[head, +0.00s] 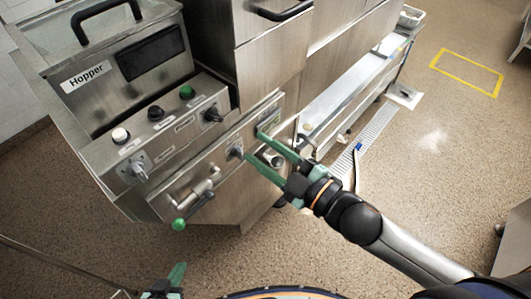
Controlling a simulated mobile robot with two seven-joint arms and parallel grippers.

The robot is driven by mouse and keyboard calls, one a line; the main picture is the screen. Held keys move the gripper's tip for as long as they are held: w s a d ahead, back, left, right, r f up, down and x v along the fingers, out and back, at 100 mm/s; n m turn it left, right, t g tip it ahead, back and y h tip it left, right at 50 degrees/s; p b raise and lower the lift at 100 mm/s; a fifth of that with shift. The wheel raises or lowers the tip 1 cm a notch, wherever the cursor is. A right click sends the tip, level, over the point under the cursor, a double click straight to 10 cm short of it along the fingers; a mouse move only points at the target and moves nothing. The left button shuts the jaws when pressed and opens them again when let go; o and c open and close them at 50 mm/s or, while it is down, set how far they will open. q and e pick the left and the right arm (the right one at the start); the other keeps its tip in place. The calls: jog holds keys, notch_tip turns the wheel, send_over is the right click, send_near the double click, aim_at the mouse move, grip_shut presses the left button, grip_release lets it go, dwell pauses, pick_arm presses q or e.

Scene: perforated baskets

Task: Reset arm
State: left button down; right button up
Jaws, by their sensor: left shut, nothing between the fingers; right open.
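My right gripper (256,144) reaches in from the right and is open. Its two green fingers point at the lower front panel of the steel hopper machine (205,160), close to a small knob and a round metal outlet (270,158). I cannot tell whether the fingertips touch the panel. My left gripper (172,278) is at the bottom edge, left of centre, shut and empty. Only its green fingers and a dark part of it show; the rest is cut off by the frame.
A lever valve with a green knob (179,224) sticks out from the machine's lower front. The control panel (155,130) carries buttons and switches. A floor drain grate (375,128) and a yellow floor rectangle (467,72) lie to the right. The floor in front is clear.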

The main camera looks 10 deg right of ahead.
jog(key=shift+s+d, duration=0.2)
jog(key=shift+s, duration=0.05)
dwell(0.4)
jog(key=s+d+f+m+g+h, duration=0.1)
jog(key=d+f+m+h, duration=0.25)
jog(key=f, duration=0.35)
jog(key=d+f+m+h, duration=0.2)
jog(key=f+m, duration=0.3)
jog(key=f, duration=0.2)
jog(key=s+d+f+m+g+h, duration=0.1)
jog(key=s+f+m+g, duration=0.1)
jog(key=s+f, duration=0.3)
jog(key=s+d+f+m+g+h, duration=0.1)
jog(key=s+f+m, duration=0.3)
jog(key=f, duration=0.5)
jog(key=shift+s+d+g+h, duration=0.35)
jog(key=shift+d+g, duration=0.35)
jog(key=shift+d, duration=0.1)
jog(key=shift+f, duration=0.1)
